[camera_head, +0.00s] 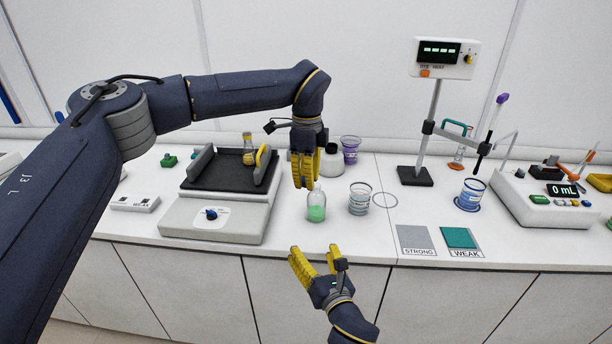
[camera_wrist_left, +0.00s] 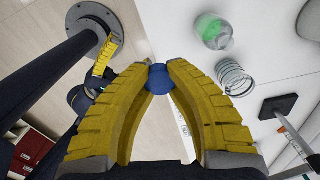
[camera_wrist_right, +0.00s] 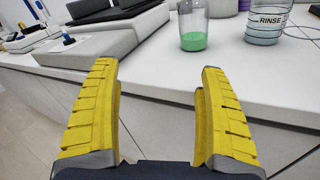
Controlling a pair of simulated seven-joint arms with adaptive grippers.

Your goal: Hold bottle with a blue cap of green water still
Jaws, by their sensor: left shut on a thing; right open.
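The bottle of green water (camera_head: 316,212) stands upright on the bench near its front edge, with no cap visible on its neck. It also shows in the right wrist view (camera_wrist_right: 193,38) and the left wrist view (camera_wrist_left: 213,30). My left gripper (camera_head: 306,184) is just above and a little left of the bottle. In the left wrist view its fingertips are shut on the blue cap (camera_wrist_left: 159,79), apart from the bottle. My right gripper (camera_head: 315,256) is open and empty in front of the bench edge, below the bottle, fingers pointing towards it.
A rinse beaker (camera_head: 359,203) stands close right of the bottle, with a thin ring (camera_head: 385,200) beside it. A shaker (camera_head: 212,222) with a dark platform stands left. A stirrer stand (camera_head: 412,176) and mats marked STRONG (camera_head: 416,240) and WEAK (camera_head: 461,238) are right.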

